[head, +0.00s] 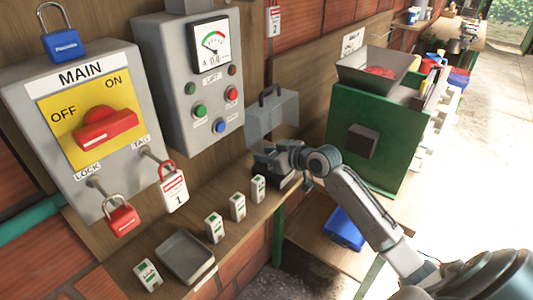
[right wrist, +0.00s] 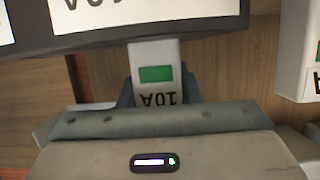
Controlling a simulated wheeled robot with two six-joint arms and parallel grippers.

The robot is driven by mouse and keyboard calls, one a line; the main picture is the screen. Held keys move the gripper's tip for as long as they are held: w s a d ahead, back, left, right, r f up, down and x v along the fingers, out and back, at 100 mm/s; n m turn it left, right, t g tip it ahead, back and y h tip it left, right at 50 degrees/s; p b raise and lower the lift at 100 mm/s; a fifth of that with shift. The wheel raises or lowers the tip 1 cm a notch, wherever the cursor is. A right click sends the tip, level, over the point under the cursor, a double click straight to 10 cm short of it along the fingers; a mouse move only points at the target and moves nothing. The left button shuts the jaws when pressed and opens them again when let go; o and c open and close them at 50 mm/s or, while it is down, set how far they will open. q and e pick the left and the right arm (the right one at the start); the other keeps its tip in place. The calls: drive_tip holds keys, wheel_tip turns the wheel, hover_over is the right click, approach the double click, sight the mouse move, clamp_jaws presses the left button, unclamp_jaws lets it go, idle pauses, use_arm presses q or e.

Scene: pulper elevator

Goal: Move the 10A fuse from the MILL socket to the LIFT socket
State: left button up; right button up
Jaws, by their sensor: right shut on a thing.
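My right gripper (head: 262,160) is at the clear cover with a dark handle (head: 272,115), to the right of the gauge box. In the right wrist view the gripper (right wrist: 153,98) is shut on a white fuse (right wrist: 155,60) with a green patch, its 10A lettering upside down. In the head view that fuse is hidden by the gripper. A dark-edged panel with partly cut-off white labels (right wrist: 150,12) is just above the fuse; I cannot tell whether they touch. I cannot read MILL or LIFT on any socket. My left gripper is not in view.
Several white fuses, one of them here (head: 238,207), stand along the wooden shelf beside a grey tray (head: 187,257). The MAIN switch box (head: 85,135) with padlocks and the gauge box (head: 195,80) are on the wall. A green machine (head: 375,130) stands to the right.

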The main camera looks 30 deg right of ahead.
drive_tip(key=shift+f, duration=0.4)
idle(0.5)
idle(0.3)
drive_tip(key=o, duration=1.2)
